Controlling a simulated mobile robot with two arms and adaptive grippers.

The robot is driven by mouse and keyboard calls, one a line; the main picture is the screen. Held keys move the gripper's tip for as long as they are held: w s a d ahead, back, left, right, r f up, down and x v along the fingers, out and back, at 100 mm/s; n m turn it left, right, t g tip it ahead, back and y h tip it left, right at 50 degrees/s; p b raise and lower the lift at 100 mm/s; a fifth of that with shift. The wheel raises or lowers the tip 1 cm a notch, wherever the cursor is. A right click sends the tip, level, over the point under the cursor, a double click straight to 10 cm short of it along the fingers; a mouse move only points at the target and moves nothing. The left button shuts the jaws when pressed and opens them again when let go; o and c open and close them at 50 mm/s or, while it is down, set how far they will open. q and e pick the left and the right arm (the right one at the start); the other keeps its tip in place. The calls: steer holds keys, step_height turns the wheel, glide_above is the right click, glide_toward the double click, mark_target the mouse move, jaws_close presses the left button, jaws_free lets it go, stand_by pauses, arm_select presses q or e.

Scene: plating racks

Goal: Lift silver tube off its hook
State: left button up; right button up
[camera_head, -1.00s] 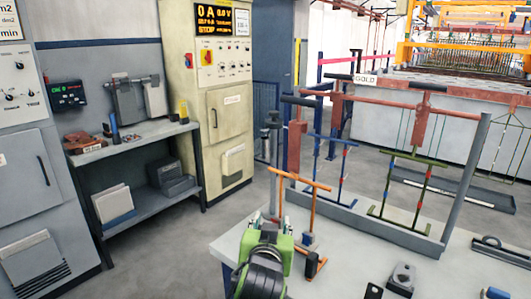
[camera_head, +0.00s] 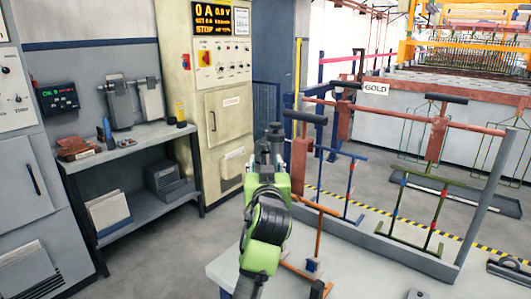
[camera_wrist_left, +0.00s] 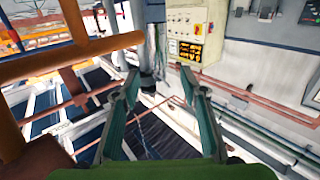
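In the left wrist view the tube (camera_wrist_left: 149,45) runs down from the top edge to near the fingertips. My left gripper (camera_wrist_left: 158,78) is open there, its two green-grey fingers spread with the tube's lower end in line with the gap. I cannot tell whether the tips touch it. The hook is not clearly visible. My right gripper is not in view.
An orange rack (camera_head: 317,225) stands close right of my left gripper, with blue (camera_head: 350,185) and green (camera_head: 398,205) racks beyond, under a copper-coloured bar (camera_head: 390,116). The grey frame (camera_head: 478,200) stands on the white table (camera_head: 345,272). A shelf unit (camera_head: 125,150) is at left.

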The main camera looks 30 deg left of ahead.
mark_target(265, 155)
arm_select(q)
steer(key=x, duration=0.4)
steer(key=shift+r+p, duration=0.1)
steer(key=shift+p, duration=0.3)
steer(key=shift+w+a, duration=0.25)
steer(key=shift+w, duration=0.1)
jaws_close()
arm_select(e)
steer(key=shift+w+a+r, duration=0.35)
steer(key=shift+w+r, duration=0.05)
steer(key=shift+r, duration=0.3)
arm_select(q)
steer(key=shift+r+p, duration=0.15)
steer(key=shift+p, duration=0.15)
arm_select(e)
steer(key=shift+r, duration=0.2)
arm_select(q)
steer(key=shift+s+r+p, duration=0.15)
steer(key=shift+r+p, duration=0.1)
steer(key=shift+p, duration=0.05)
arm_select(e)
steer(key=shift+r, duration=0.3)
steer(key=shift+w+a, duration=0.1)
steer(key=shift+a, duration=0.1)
arm_select(q)
steer(key=shift+s+r, duration=0.1)
steer(key=shift+s, duration=0.05)
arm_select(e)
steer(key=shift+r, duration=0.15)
